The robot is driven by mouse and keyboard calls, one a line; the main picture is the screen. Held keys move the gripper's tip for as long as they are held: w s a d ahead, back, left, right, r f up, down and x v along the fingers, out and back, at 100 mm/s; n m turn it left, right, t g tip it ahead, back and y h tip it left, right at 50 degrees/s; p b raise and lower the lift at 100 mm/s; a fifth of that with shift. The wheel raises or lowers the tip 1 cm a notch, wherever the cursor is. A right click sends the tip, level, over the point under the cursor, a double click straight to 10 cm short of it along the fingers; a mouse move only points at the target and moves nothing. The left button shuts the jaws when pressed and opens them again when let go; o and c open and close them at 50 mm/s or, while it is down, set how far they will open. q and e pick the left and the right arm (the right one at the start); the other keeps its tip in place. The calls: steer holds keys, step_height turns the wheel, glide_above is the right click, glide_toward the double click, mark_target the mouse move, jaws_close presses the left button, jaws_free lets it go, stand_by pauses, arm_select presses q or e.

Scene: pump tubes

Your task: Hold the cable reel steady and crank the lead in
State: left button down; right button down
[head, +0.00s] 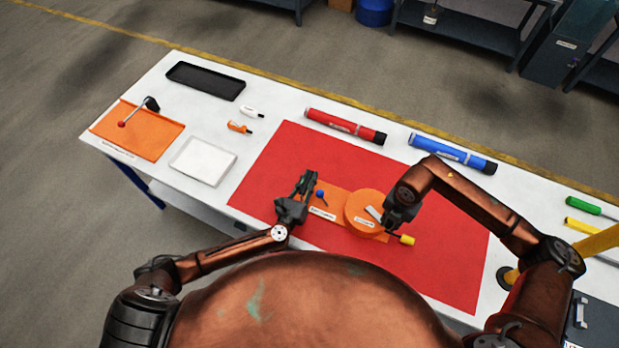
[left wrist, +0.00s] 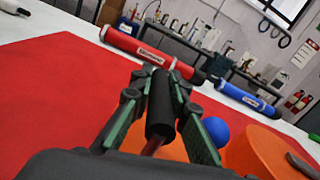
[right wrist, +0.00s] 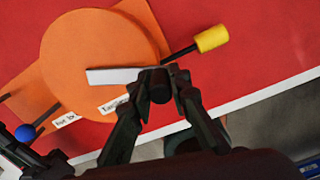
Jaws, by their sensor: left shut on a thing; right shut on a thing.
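The cable reel has an orange drum (head: 366,201) on an orange base (head: 334,201), on the red mat. A blue knob (head: 320,193) stands at its left end. My left gripper (head: 304,186) is shut on the reel's black handle (left wrist: 160,105), left of the drum. My right gripper (right wrist: 163,88) is shut on the black crank knob (right wrist: 159,80), at the end of the pale crank arm (right wrist: 112,76) over the drum. The lead sticks out of the drum as a short dark cable with a yellow plug (head: 407,240). The fingers partly hide the handle and knob.
A red tube (head: 345,126) and a blue tube (head: 452,153) lie behind the red mat (head: 275,165). A black tray (head: 205,81), white tray (head: 202,162) and orange panel (head: 137,130) lie left. Screwdrivers (head: 590,207) and a yellow post are at the right.

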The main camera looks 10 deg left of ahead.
steer(key=shift+s+a+f+m, duration=0.3)
steer(key=shift+s+a+f, duration=0.05)
steer(key=shift+s+f, duration=0.25)
steer(key=shift+r, duration=0.25)
steer(key=c, duration=1.9)
jaws_free()
steer(key=o, duration=0.5)
steer(key=shift+w+d+r, duration=0.1)
steer(key=shift+r, duration=0.05)
steer(key=shift+w, duration=0.1)
step_height(320, 180, up, 2)
steer(key=shift+r, duration=2.6)
